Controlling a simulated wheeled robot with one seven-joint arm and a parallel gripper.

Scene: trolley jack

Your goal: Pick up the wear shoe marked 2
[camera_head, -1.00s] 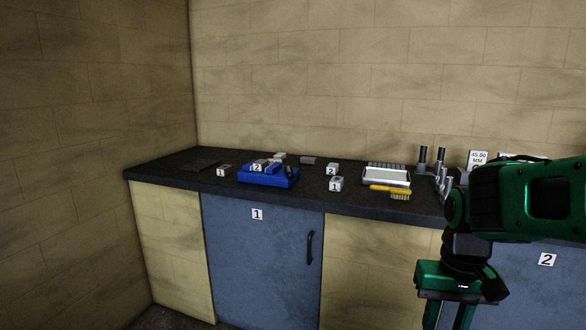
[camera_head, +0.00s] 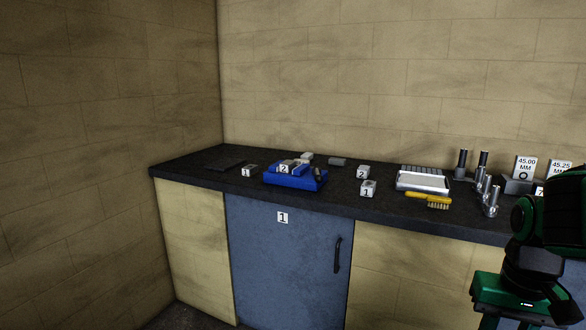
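Two pieces carry a 2, and I cannot tell for sure which is the wear shoe. One label 2 (camera_head: 284,169) is on a piece in the blue tray (camera_head: 296,183) on the dark worktop. A small pale block marked 2 (camera_head: 362,172) stands to the right of the tray, just behind a similar block marked 1 (camera_head: 368,188). My gripper (camera_head: 511,324) is at the bottom right, in front of the counter and far from both. Its fingers stand apart at their tops; the tips are cut off by the frame.
A flat dark plate (camera_head: 226,164) and a small piece marked 1 (camera_head: 247,172) lie left of the tray. A white tray (camera_head: 423,181), yellow brush (camera_head: 428,199) and several metal pins (camera_head: 484,182) stand to the right. The cabinet door marked 1 (camera_head: 283,255) is shut.

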